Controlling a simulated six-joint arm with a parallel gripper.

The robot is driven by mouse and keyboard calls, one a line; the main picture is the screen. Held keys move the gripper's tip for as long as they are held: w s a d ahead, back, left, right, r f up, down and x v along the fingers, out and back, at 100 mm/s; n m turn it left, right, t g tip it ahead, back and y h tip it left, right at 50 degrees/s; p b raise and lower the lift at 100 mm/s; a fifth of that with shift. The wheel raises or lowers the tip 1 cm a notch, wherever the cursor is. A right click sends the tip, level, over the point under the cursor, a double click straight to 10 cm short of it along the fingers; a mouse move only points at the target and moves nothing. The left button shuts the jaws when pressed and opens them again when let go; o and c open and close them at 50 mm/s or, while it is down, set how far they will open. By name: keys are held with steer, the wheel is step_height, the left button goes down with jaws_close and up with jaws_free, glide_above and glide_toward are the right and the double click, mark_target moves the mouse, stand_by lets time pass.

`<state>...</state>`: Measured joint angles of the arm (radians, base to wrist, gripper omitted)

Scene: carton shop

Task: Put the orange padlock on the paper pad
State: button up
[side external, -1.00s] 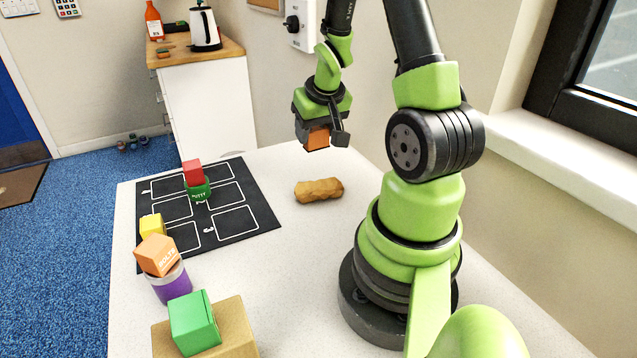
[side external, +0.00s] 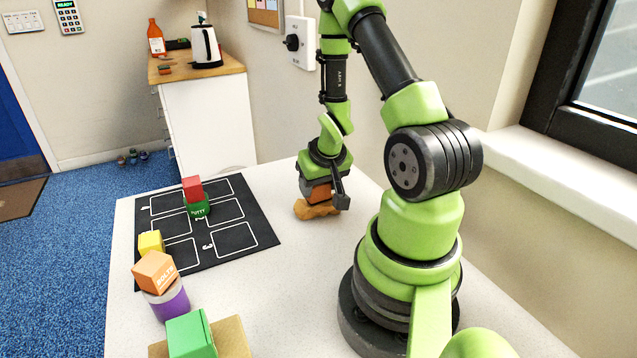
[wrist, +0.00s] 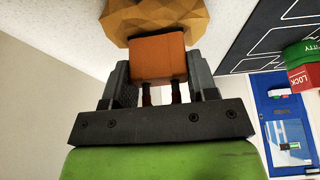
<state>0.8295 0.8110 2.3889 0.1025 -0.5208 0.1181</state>
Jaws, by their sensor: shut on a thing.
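My gripper (side external: 325,190) points down and is shut on an orange block (side external: 319,194), the thing that fits the orange padlock; it has the shape of a small box. In the wrist view the orange block (wrist: 158,60) sits between both fingers. The tan, lumpy paper pad (side external: 313,210) lies on the white table right below the block. It also shows in the wrist view (wrist: 150,17), beyond the block. The block's lower edge meets the pad in the picture; I cannot tell whether they touch. The gripper hides part of the pad.
A black mat (side external: 240,240) with white outlines lies left, holding a red block (side external: 192,186) on a green tin (side external: 198,208) and a yellow block (side external: 151,242). An orange box (side external: 156,272) tilts on a purple tin (side external: 170,303). A green block (side external: 190,335) stands on a cardboard box (side external: 233,338).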

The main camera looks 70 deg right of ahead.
steer(key=o, duration=1.1)
steer(key=shift+f, duration=0.1)
steer(key=w+a+r+n+t+y, duration=0.1)
steer(key=a+r, duration=0.5)
steer(key=r, duration=0.3)
steer(key=w+a+r+n+t, duration=0.1)
steer(key=a+r, duration=0.5)
steer(key=r, duration=0.4)
steer(key=s+a+r+n+y, duration=0.1)
steer(key=s+a+r, duration=0.1)
steer(key=a, duration=0.1)
steer(key=s+a+r+n+t+y, duration=0.1)
steer(key=s+a+r, duration=0.1)
steer(key=a, duration=0.2)
steer(key=s+a+r+n+t+y, duration=0.1)
steer(key=s+a+r+y, duration=0.1)
steer(key=a+r, duration=0.1)
steer(key=shift+s+a, duration=0.35)
steer(key=shift+a, duration=0.3)
